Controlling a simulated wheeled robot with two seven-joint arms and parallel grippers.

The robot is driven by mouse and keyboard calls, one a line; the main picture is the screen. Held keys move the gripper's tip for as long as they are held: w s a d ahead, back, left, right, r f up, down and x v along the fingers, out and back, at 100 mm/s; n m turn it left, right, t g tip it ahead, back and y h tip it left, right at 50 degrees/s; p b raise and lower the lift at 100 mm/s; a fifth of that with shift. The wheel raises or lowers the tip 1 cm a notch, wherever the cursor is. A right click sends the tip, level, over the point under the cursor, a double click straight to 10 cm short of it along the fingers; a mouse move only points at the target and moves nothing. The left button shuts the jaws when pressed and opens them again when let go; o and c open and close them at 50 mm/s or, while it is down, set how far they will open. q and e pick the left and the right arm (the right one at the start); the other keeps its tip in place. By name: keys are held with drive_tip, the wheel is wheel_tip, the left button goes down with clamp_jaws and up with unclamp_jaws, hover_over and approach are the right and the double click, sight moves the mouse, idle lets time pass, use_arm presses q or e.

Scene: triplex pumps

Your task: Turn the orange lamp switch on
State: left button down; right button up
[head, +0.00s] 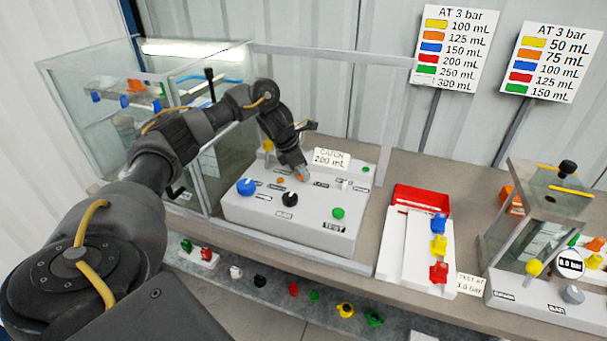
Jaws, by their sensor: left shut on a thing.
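A small orange spot (280,181) shows on the panel just left of the fingertips. My right gripper is not in view.
Near the gripper are a blue knob (246,187), a black knob (290,199), a green button (338,213) and a "CATCH 200 mL" card (331,158). A glass tank (70,120) stands left. A white tray (395,255) with coloured valves and a red bin (424,199) stand right.

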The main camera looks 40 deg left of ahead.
use_arm(q)
drive_tip(key=shift+m, duration=0.5)
drive_tip(key=c, duration=1.5)
unclamp_jaws()
drive_tip(key=shift+a+r+p, duration=0.1)
drive_tip(key=shift+r+p, duration=0.25)
drive_tip(key=shift+r, duration=0.15)
drive_tip(key=p+v, duration=0.2)
drive_tip(key=v, duration=0.1)
drive_tip(key=p+v, duration=0.3)
drive_tip(key=shift+s+a+r, duration=0.2)
drive_tip(key=shift+a, duration=0.1)
